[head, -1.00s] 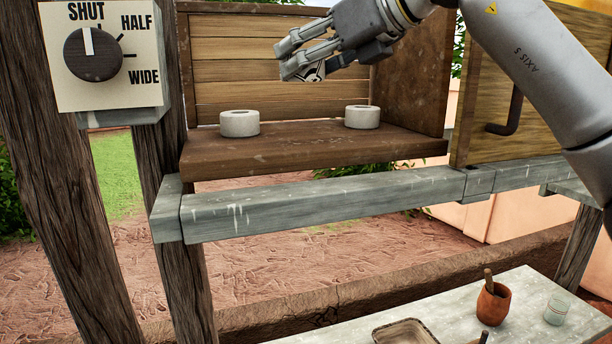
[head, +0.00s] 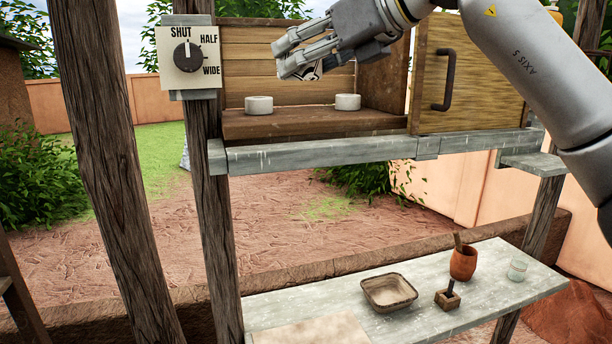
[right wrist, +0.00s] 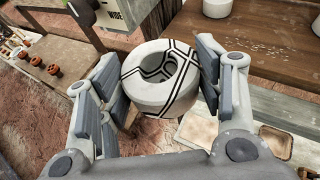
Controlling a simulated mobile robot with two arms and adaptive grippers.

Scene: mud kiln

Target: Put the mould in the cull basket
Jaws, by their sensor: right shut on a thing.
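My right gripper (head: 292,58) is shut on a white mould with black lines (head: 311,73). In the right wrist view the mould (right wrist: 150,97) is a thick round ring with a hollow centre, held between the two finger pads (right wrist: 160,80). In the head view the fingers hide most of it. The gripper is in front of an open wooden cabinet. Two plain white moulds (head: 259,106) (head: 348,102) stand apart on the cabinet's shelf (head: 310,122). I see no basket that I can make out as the cull basket. My left gripper is not in view.
A dial (head: 187,57) pointing to SHUT is on the left post. The cabinet door (head: 470,80) stands open at right. A lower bench (head: 330,305) bears a shallow tray (head: 389,291), a small handled block (head: 447,298), a clay pot (head: 463,264) and a glass jar (head: 517,269).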

